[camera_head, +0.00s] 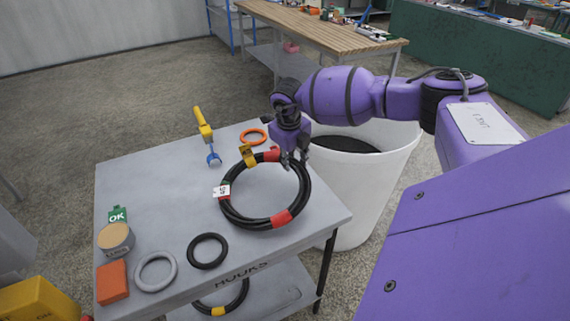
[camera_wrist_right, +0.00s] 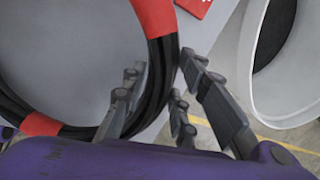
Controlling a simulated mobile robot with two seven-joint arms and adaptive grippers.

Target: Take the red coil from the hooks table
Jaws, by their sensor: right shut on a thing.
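The red coil (camera_head: 229,212), a black hose ring with red bands and a white tag, is at the right side of the grey hooks table (camera_head: 170,185). I cannot tell whether it rests on the top or is slightly raised. My right gripper (camera_head: 290,160) is at its far right edge, shut on the hose. In the right wrist view the black strands of the coil (camera_wrist_right: 160,75) pass between the fingers (camera_wrist_right: 158,100), with a red band above. My left gripper is not in view.
A white bin (camera_head: 385,165) stands just right of the table. A yellow-banded coil (camera_head: 222,309) lies on the lower shelf.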

